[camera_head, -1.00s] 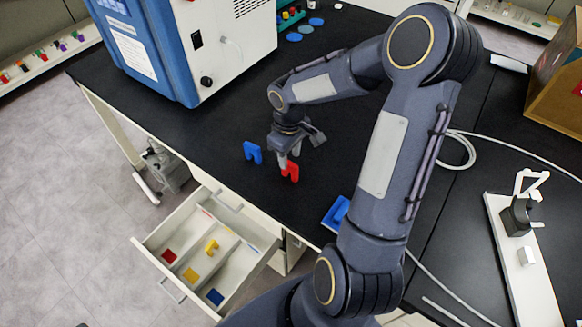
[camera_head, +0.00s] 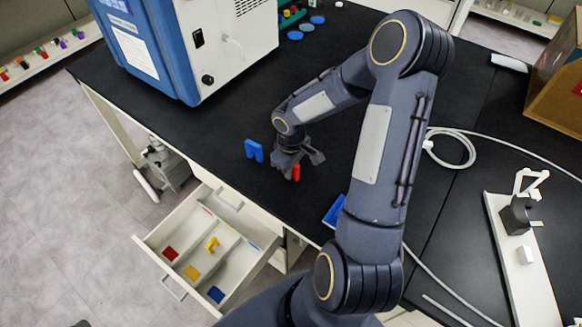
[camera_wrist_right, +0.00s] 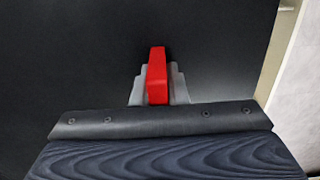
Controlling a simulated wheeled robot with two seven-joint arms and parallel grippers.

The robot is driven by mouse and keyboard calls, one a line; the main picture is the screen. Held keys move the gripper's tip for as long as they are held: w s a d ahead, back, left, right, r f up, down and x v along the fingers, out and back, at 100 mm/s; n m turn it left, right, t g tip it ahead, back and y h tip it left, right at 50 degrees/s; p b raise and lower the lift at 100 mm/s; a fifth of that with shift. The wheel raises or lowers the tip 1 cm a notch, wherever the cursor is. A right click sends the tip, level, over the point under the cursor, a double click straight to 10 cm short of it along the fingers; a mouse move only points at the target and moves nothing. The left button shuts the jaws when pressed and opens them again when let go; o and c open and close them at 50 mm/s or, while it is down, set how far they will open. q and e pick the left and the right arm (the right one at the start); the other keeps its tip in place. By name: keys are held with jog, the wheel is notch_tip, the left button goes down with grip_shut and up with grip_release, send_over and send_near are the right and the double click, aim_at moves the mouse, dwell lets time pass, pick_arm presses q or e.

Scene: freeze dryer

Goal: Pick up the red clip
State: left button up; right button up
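The red clip (camera_head: 296,173) stands on the black bench top, partly hidden by my right gripper (camera_head: 290,170), which is down at it. In the right wrist view, the red clip (camera_wrist_right: 157,78) is between the two grey fingers of my right gripper (camera_wrist_right: 158,88). A finger lies against each side with no gap visible, so the gripper looks shut on it. The clip's lower part is hidden. My left gripper is not in view.
A blue clip (camera_head: 254,150) stands just left of the right gripper. An open drawer (camera_head: 180,281) with coloured squares and a yellow clip (camera_head: 212,243) is below the bench edge. A blue and white machine (camera_head: 225,48) stands behind. A blue tray (camera_head: 335,211) lies by my arm.

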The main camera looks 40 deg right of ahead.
grip_shut()
jog(key=shift+r, duration=0.1)
